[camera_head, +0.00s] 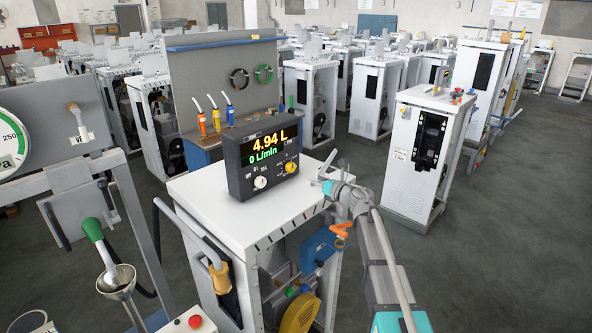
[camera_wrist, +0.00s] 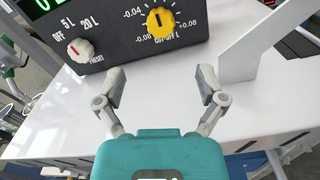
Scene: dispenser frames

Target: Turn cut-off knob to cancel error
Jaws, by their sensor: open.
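The control box (camera_head: 265,165) is dark grey and stands on top of a white cabinet (camera_head: 250,215). Its display reads 4.94 L in orange and 0 L/min in green. The cut-off knob (camera_wrist: 160,22) is yellow with a dark pointer mark, ringed by a scale from -0.08 to +0.08; it also shows at the box's lower right in the head view (camera_head: 291,167). A white preset knob (camera_wrist: 80,50) with a red mark sits to its left. My gripper (camera_wrist: 161,78) is open and empty, in front of and below the yellow knob, apart from it.
A white slanted panel (camera_wrist: 255,45) rises right of the box in the wrist view. A panel board (camera_head: 225,75) with bottles stands behind the cabinet. An orange lever (camera_head: 340,232) sits on the cabinet's right side. The cabinet top before the box is bare.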

